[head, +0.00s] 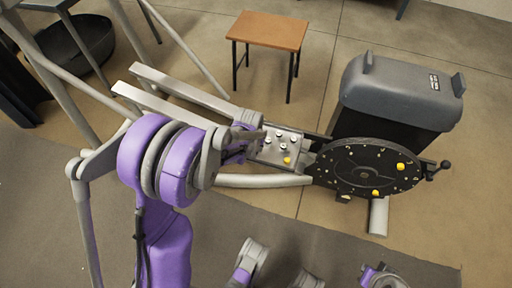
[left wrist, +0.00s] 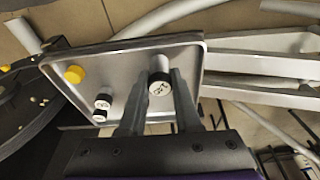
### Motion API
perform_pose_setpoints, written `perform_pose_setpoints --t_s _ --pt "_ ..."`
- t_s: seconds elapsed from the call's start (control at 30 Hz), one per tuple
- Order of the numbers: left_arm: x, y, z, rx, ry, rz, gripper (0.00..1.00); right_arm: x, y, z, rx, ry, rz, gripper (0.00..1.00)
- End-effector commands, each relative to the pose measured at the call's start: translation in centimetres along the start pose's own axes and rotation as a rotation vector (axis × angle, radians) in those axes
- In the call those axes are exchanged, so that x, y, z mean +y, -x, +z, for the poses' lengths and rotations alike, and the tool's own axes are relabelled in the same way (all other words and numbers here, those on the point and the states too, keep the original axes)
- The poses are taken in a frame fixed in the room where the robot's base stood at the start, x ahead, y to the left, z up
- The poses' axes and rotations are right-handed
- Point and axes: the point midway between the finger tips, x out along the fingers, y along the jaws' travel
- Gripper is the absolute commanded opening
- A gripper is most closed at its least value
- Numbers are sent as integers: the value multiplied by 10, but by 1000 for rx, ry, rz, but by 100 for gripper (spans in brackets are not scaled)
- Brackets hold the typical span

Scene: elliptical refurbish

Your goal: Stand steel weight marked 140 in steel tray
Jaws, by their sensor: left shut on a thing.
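The steel tray (head: 270,156) sits at the middle of the exercise machine in the head view, and it fills much of the left wrist view (left wrist: 120,70). My left gripper (left wrist: 155,88) is over the tray, shut on a small steel weight (left wrist: 160,87) with a black band and a white marked end facing the camera. Its number is too small to read. Whether the weight touches the tray floor I cannot tell. Other white-ended pieces (left wrist: 102,104) and a yellow knob (left wrist: 75,74) are in the tray to the left.
A black disc (head: 350,178) with yellow knobs adjoins the tray on the right. A grey machine housing (head: 400,92) stands behind it. Pale rails (head: 185,84) run left of the tray. A wooden stool (head: 268,30) stands at the back on open floor.

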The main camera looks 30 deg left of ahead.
Motion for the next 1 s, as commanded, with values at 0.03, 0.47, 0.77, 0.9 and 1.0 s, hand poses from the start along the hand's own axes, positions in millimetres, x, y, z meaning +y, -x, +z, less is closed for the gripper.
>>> perform_pose_setpoints --t_s 0.03,0.47,0.77,0.9,1.0 --pt "0 -4 1 0 0 0 0 0 -2 0 0 0 0 0" --pt "0 -4 1 0 0 0 55 0 -2 0 -1 0 0 0" --pt "0 -4 1 0 0 0 62 0 -2 0 0 0 0 0" --pt "0 4 1 0 0 0 62 0 2 0 0 0 0 0" --pt "0 21 1 1 0 0 62 0 8 -2 2 0 0 0"
